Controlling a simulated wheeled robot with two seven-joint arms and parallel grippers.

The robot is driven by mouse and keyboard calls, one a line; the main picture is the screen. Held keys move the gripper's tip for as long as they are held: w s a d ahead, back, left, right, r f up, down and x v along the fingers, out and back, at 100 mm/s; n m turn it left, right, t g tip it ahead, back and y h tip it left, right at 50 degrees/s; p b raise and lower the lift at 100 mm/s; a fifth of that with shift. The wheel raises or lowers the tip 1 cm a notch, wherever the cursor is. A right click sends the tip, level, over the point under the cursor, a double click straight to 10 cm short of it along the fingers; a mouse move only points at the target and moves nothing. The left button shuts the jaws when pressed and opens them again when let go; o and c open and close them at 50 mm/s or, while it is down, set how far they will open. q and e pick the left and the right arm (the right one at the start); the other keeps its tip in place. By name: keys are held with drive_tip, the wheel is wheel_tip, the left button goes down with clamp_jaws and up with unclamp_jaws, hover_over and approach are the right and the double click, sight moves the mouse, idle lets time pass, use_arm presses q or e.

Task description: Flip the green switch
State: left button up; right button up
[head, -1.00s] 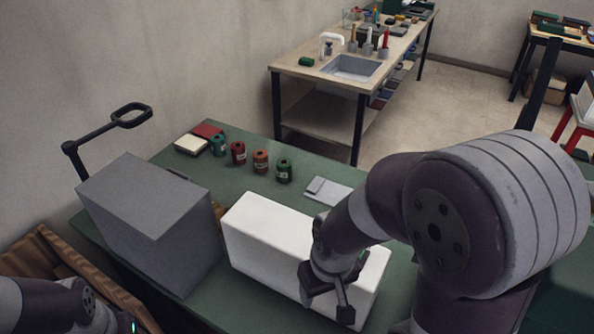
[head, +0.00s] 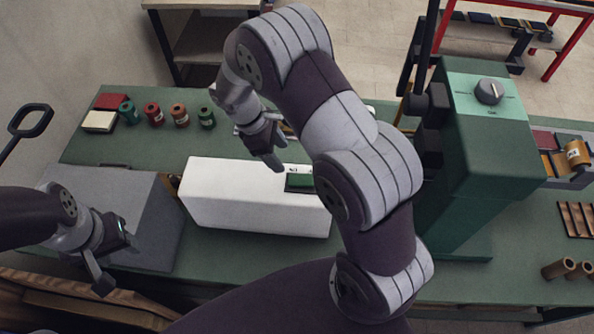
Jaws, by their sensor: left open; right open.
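The green switch (head: 299,182) is a flat green piece on the top of the white box (head: 235,190), towards its right end. Small marks show beside it, too small to read, and my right arm partly covers that end of the box. I cannot tell which way the switch is set. My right gripper (head: 276,150) is open and empty, just behind and left of the switch, over the box's back edge. Its height above the box is unclear. My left gripper (head: 112,262) is open and empty over the grey box (head: 155,215) at the left.
Green, red, orange and dark green spools (head: 153,113) stand in a row on the green table (head: 110,150). A green machine with a grey dial (head: 489,91) stands to the right. Brown rolls (head: 567,268) lie at the far right.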

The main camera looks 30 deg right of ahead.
sight(296, 179)
drive_tip(key=p+x, duration=0.2)
drive_tip(key=x, duration=0.3)
drive_tip(key=p+x, duration=0.2)
drive_tip(key=x, duration=0.3)
drive_tip(key=shift+w+a+f, duration=0.1)
drive_tip(key=shift+w, duration=0.15)
drive_tip(key=shift+s+f, duration=0.25)
drive_tip(key=shift+f, duration=0.15)
drive_tip(key=shift+w+f, duration=0.1)
